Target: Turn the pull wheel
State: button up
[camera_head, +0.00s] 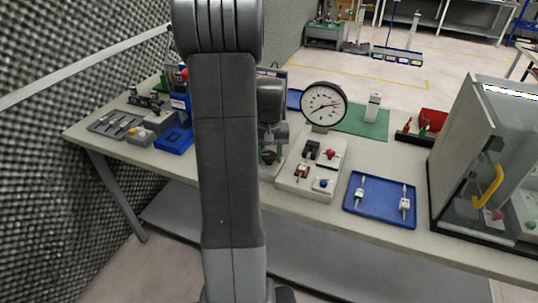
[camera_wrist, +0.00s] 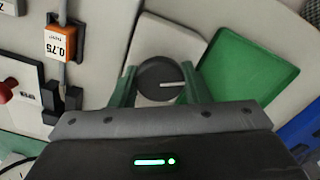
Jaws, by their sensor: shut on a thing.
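The pull wheel is a dark round knob (camera_wrist: 155,80) with a pale line across its face, in the middle of the wrist view. It sits on a light grey block. My gripper (camera_wrist: 159,76) has its two green fingers on the left and right sides of the wheel and is shut on it. The pale line points right, toward the right finger. In the head view my own arm covers much of this spot, and the wheel cannot be made out clearly.
In the head view a dial gauge (camera_head: 324,104), a white panel with switches (camera_head: 325,168), a blue tray (camera_head: 380,207) and a glass-doored cabinet (camera_head: 482,160) stand right of my arm.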

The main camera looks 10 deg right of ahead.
aim_at(269, 154)
jog(key=shift+m, duration=0.9)
jog(key=o, duration=1)
jog(key=shift+c, duration=0.2)
notch_tip(269, 154, up, 14)
jog(key=shift+f, duration=0.15)
